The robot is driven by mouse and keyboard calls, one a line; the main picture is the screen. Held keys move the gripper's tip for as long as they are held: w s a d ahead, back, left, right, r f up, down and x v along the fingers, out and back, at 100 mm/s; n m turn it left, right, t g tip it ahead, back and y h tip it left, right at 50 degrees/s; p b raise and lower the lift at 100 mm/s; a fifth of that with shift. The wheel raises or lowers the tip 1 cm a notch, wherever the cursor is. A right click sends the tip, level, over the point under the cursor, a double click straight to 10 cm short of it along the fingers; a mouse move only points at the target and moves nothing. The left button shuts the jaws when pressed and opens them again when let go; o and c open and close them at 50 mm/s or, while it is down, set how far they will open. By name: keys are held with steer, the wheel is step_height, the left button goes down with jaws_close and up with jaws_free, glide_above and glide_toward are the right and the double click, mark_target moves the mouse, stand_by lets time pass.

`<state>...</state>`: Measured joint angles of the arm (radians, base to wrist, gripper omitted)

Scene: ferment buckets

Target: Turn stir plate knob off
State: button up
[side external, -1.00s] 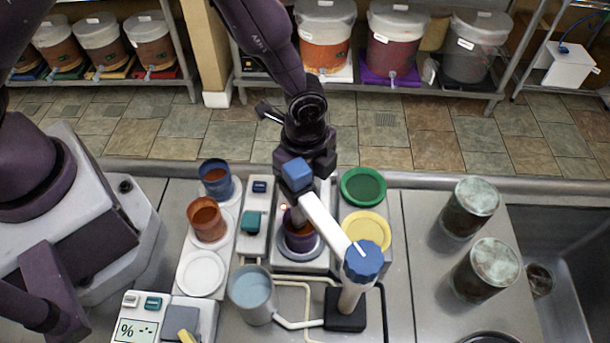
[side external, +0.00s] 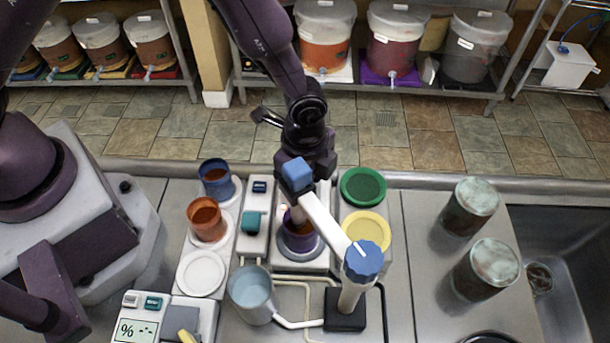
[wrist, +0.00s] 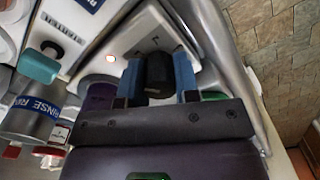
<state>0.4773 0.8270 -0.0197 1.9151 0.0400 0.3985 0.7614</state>
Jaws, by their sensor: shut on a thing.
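In the wrist view, the stir plate knob (wrist: 158,72) is black and sits on the front face of the white stir plate (wrist: 122,42). My gripper (wrist: 158,82) is shut on it, with one blue finger on each side. In the side external view, the stir plate (side external: 287,264) bears a purple cup (side external: 299,240). My gripper (side external: 318,158) is at the plate's far edge there. The knob is hidden in that view, and the knob's mark cannot be read.
A white swing arm (side external: 325,222) with a blue cap (side external: 363,259) spans over the plate's right side. A teal switch (side external: 253,222) and an orange cup (side external: 206,219) stand to the left. Green (side external: 363,187) and yellow (side external: 366,231) lids lie to the right.

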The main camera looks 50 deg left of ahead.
steer(key=n, duration=0.5)
steer(key=shift+n, duration=0.4)
steer(key=n, duration=0.5)
steer(key=shift+n, duration=0.3)
steer(key=o, duration=0.9)
step_height(320, 180, up, 13)
steer(key=shift+r, duration=0.1)
